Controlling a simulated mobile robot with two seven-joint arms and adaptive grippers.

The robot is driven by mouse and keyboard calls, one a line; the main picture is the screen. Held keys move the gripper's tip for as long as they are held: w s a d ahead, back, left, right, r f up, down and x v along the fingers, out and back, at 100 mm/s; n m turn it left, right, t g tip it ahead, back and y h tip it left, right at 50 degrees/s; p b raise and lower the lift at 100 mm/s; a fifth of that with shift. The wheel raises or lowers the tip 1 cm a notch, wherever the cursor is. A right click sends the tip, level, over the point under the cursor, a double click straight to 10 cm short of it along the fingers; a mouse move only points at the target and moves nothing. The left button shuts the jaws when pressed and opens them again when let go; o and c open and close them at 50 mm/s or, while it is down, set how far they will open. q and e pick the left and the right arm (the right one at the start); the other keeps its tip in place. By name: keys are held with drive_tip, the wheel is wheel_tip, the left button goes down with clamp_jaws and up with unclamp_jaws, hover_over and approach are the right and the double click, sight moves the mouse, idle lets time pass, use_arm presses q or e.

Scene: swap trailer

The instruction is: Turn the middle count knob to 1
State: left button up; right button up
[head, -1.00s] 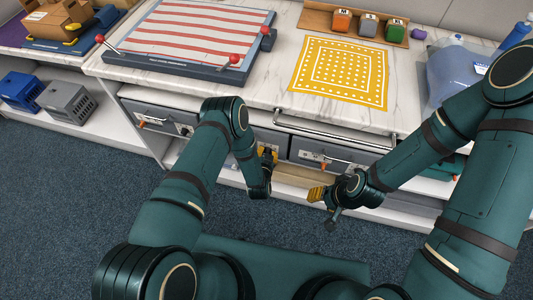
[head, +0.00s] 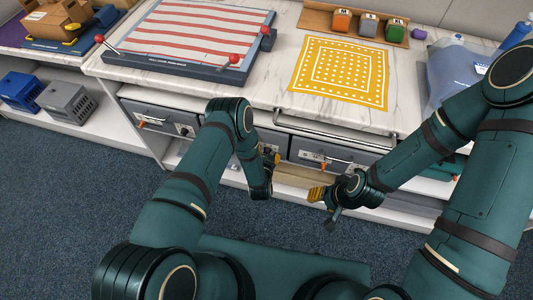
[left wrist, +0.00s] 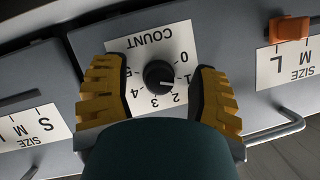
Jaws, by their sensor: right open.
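In the left wrist view a round black knob (left wrist: 158,75) sits on a white COUNT label (left wrist: 152,45), which appears upside down. Its white mark points right and slightly down, near the 1 and 2; I cannot tell exactly where it rests. My left gripper (left wrist: 158,95) is open, its yellow-padded fingers on either side of the knob with gaps showing. In the head view my left gripper (head: 269,158) is at the front of the middle drawer (head: 272,141), and the knob is hidden. My right gripper (head: 325,205) is open and empty, in front of the drawers to the right.
Size labels flank the count label; the right one has an orange slider (left wrist: 289,28). A metal rail (head: 330,131) runs along the counter's front edge. On top lie a striped board (head: 195,35) with red-knobbed levers and a yellow mat (head: 341,72). Open floor (head: 70,200) lies left.

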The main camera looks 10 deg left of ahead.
use_arm(q)
drive_tip(key=a+v, duration=0.1)
drive_tip(key=v, duration=1.1)
drive_tip(key=shift+d, duration=0.45)
drive_tip(key=s+r+n+g+h, duration=0.5)
drive_tip(key=s+r+g, duration=0.5)
drive_tip(key=r+g, duration=0.2)
drive_tip(key=shift+s+n, duration=0.3)
drive_tip(key=shift+s, duration=0.1)
drive_tip(key=shift+a, duration=0.15)
idle(2.3)
